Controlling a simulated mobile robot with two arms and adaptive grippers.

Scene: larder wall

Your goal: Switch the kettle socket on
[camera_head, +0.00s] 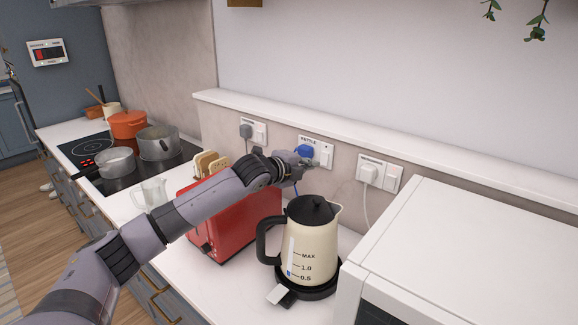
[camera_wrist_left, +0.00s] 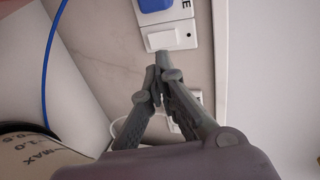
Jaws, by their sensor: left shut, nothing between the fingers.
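The kettle socket (camera_head: 316,141) is a white wall plate marked KETTLE above the counter, with a blue plug (camera_head: 305,151) in it. Its white rocker switch (camera_head: 326,155) is to the right of the plug; in the wrist view the switch (camera_wrist_left: 161,38) lies below the blue plug (camera_wrist_left: 157,5). My left gripper (camera_head: 306,163) is shut and empty, in front of the plate's lower part. In the left wrist view its fingertips (camera_wrist_left: 158,68) are close to the switch's near edge; I cannot tell whether they touch. The cream kettle (camera_head: 308,243) stands on its black base.
A red toaster (camera_head: 235,222) with bread stands under my left forearm. Another socket with a grey plug (camera_head: 246,131) is left; one with a white plug (camera_head: 369,174) is right. A white appliance (camera_head: 460,250) fills the right. Pans (camera_head: 158,144) stand on the hob.

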